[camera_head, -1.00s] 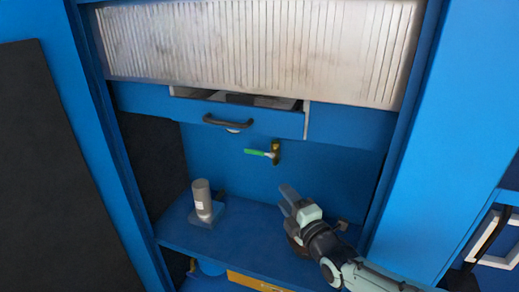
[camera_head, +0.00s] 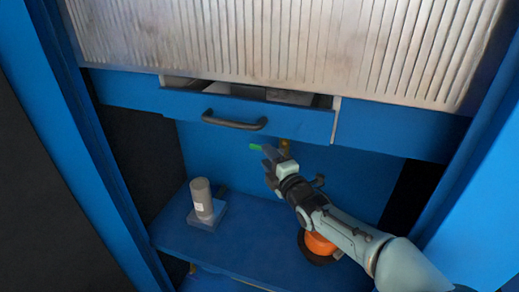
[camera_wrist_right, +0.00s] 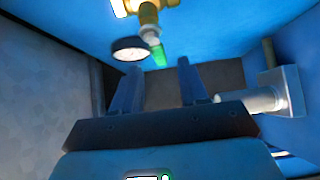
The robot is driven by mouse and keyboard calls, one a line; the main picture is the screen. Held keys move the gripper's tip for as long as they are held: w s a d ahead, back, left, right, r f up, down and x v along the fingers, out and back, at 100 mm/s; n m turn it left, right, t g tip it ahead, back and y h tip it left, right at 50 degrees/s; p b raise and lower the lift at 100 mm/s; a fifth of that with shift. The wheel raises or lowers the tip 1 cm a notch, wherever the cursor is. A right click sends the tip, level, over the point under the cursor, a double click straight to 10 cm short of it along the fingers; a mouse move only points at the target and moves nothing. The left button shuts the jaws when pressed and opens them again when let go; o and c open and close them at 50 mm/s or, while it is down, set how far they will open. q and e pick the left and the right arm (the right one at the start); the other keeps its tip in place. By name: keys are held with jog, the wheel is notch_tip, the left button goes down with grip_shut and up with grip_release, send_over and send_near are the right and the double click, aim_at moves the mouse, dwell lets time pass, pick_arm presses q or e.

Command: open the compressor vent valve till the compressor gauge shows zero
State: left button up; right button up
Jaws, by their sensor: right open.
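The vent valve has a brass body (camera_head: 285,147) on the blue back panel under the drawer. Its green lever (camera_head: 255,147) points left, partly hidden by my right gripper (camera_head: 267,160). In the right wrist view the brass body (camera_wrist_right: 149,14) is at the top and the green lever (camera_wrist_right: 158,55) hangs toward the gap between my fingers. My right gripper (camera_wrist_right: 160,75) is open and empty, close to the lever; contact cannot be told. A round dark-rimmed, pale-faced thing (camera_wrist_right: 130,48), perhaps the gauge, is beside the lever; no reading is legible. My left gripper is not in view.
A partly open blue drawer (camera_head: 270,118) with a dark handle (camera_head: 234,121) overhangs the valve. A grey cylinder (camera_head: 201,197) on a square base stands on the blue shelf (camera_head: 245,235). An orange-and-black round object (camera_head: 318,245) lies under my right arm. The shelf's middle is clear.

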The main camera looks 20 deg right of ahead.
jog(key=shift+w+a, duration=0.2)
jog(key=shift+w, duration=0.75)
jog(key=shift+w+a, duration=0.15)
jog(key=shift+w, duration=0.85)
jog(key=shift+w+a, duration=0.2)
jog(key=shift+w, duration=0.75)
grip_shut()
